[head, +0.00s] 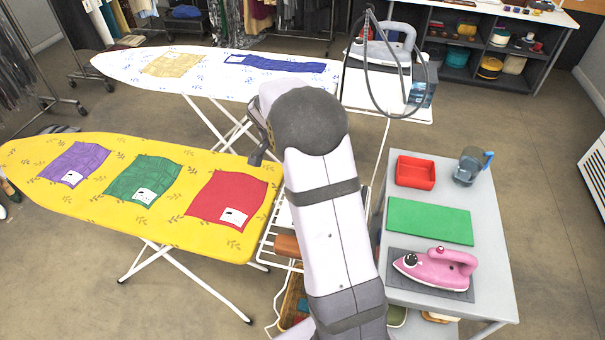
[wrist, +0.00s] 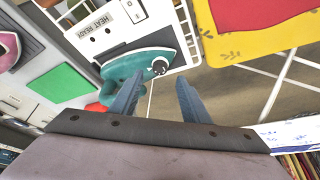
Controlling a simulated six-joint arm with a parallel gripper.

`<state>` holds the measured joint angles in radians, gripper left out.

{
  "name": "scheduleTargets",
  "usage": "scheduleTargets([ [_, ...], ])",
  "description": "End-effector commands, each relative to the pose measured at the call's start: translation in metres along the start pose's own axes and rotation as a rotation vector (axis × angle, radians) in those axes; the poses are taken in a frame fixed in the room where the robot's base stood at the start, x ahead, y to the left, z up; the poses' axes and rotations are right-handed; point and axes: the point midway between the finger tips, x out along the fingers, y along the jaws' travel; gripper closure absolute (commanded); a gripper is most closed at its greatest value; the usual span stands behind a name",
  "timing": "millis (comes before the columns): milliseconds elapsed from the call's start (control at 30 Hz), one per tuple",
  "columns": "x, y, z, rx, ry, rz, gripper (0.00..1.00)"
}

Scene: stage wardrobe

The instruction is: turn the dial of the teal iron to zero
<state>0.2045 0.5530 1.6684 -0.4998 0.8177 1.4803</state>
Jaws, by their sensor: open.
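The teal iron (wrist: 135,66) rests on a dark pad on a white panel (wrist: 112,38) marked "HEAT READY" in the wrist view. Its dark dial (wrist: 160,67) has a light mark, but the setting is too small to read. My gripper (wrist: 160,82) is open and empty, its two blue-grey fingers pointing toward the iron. The left finger overlaps the iron's near side in the picture; I cannot tell whether it touches. The dial appears between and just beyond the fingertips. In the head view my arm hides the teal iron.
A grey table (head: 486,245) at right holds a pink iron (head: 438,268), a green mat (head: 430,221), a red tray (head: 415,172) and a jug (head: 469,166). A yellow ironing board (head: 110,212) with cloths stands at left. A white board (head: 118,66) stands behind.

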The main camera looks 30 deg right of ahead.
Motion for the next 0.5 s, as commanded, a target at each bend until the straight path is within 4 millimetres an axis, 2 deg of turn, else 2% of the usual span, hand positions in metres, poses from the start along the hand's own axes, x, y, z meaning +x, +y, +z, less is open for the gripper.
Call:
scheduleTargets([
  [200,-0.018,0.000,0.000,0.000,0.000,0.000,0.57],
  [500,-0.020,0.000,0.000,0.000,0.000,0.000,0.57],
])
